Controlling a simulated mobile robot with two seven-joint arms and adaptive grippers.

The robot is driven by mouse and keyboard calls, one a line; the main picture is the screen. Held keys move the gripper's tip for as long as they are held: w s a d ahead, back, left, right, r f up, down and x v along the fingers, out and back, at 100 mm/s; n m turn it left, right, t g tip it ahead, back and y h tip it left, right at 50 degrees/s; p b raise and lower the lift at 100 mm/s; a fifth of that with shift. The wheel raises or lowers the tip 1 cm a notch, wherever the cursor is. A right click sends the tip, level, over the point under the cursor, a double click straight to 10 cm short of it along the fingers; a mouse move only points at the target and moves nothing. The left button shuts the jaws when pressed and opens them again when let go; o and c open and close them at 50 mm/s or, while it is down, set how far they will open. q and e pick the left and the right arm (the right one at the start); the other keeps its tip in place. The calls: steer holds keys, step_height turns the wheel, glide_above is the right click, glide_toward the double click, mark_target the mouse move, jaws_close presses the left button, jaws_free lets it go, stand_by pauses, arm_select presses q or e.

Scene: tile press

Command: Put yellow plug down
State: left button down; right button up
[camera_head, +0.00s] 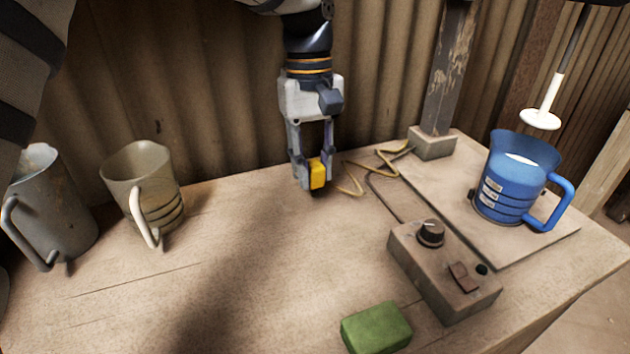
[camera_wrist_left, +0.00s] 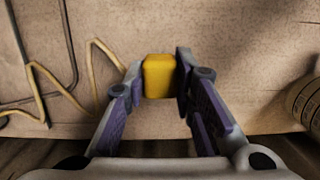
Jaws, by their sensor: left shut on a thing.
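The yellow plug (camera_head: 317,174) is a small yellow block held between the fingertips of my left gripper (camera_head: 309,172). It is at or just above the wooden table (camera_head: 270,240), near the back edge; I cannot tell whether it touches. In the left wrist view the yellow plug (camera_wrist_left: 159,76) sits between both fingers of my left gripper (camera_wrist_left: 160,78). A yellow zigzag cord (camera_head: 360,170) lies on the table to its right; whether it joins the plug is not clear. My right gripper is not in view.
A control box (camera_head: 428,270) with a knob and switch, and a green block (camera_head: 376,328), are at the front right. A blue jug (camera_head: 507,190) stands on a board under a white-tipped rod (camera_head: 543,115). The table's middle is clear.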

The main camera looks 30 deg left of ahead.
mark_target(313, 204)
arm_select(q)
steer(key=shift+w+a+f, duration=0.1)
steer(key=shift+f, duration=0.8)
steer(key=shift+w+a+f, duration=0.1)
steer(key=shift+f, duration=0.8)
steer(key=shift+f, duration=0.2)
steer(key=shift+f, duration=0.4)
steer(key=c, duration=1.3)
jaws_free()
steer(key=shift+c, duration=0.2)
steer(key=shift+r, duration=0.1)
step_height(313, 204, up, 13)
steer(key=w+a, duration=0.1)
steer(key=shift+w+p, duration=0.25)
steer(key=shift+p, duration=0.05)
